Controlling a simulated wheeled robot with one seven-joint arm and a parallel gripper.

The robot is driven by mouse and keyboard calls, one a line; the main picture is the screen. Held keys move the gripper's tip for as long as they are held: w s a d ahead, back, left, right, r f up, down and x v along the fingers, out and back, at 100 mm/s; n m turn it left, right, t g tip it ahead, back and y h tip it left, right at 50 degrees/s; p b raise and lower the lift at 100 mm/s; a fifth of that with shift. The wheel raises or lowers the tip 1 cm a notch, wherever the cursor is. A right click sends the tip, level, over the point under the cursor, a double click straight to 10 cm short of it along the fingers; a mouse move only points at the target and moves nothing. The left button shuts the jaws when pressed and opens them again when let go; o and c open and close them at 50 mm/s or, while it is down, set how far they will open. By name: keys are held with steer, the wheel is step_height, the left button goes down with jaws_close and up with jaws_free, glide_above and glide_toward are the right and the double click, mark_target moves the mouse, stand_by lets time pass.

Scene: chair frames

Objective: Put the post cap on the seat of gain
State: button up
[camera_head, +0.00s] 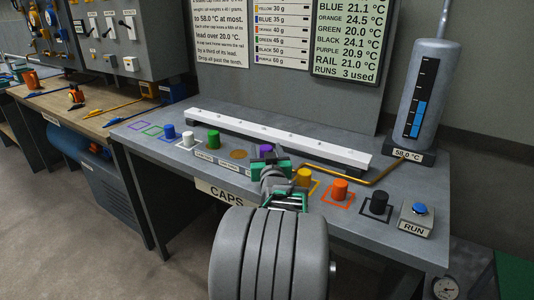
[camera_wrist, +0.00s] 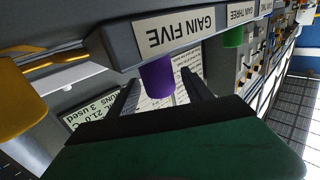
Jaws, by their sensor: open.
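The purple cap (camera_head: 265,148) stands at the strip's right end; in the wrist view the purple cap (camera_wrist: 157,78) is at the GAIN FIVE label (camera_wrist: 180,32). My gripper (camera_head: 268,163) is open, its fingers (camera_wrist: 160,92) to either side of the purple cap in the wrist view; I cannot tell if they touch it. The green cap (camera_head: 213,139) stands further left, and the green cap (camera_wrist: 233,38) is by the GAIN THREE label (camera_wrist: 243,13). A bare brown disc (camera_head: 238,154) lies between them. My gripper partly hides the strip's right end.
Blue (camera_head: 170,131), white (camera_head: 188,138), yellow (camera_head: 304,177), orange (camera_head: 340,189) and black (camera_head: 378,203) caps stand by coloured outlines. A white rail (camera_head: 280,138) lies behind. A bent brass rod (camera_head: 375,178), grey cylinder (camera_head: 420,90) and RUN button (camera_head: 420,209) are right.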

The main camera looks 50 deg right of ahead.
steer(key=b+v, duration=0.1)
steer(key=v, duration=1.1)
steer(key=shift+r, duration=0.15)
steer(key=w+a+f+n+g+y, duration=0.1)
steer(key=w+a+f+n+y, duration=0.35)
steer(key=a, duration=0.65)
steer(key=w+a+f+n+g+y, duration=0.2)
steer(key=w+a+f+y, duration=0.5)
steer(key=a, duration=0.5)
steer(key=s+a+f+n+g, duration=0.1)
steer(key=s+a+f+g, duration=0.1)
steer(key=s+a, duration=0.3)
steer(key=s+a+f+n+g+y, duration=0.1)
steer(key=s+a+f+g, duration=0.2)
steer(key=a, duration=0.8)
steer(key=s+g, duration=0.2)
steer(key=s, duration=0.1)
steer(key=shift+s+f+n, duration=0.25)
steer(key=shift+s+n, duration=0.05)
steer(key=shift+n, duration=0.05)
steer(key=shift+y, duration=0.25)
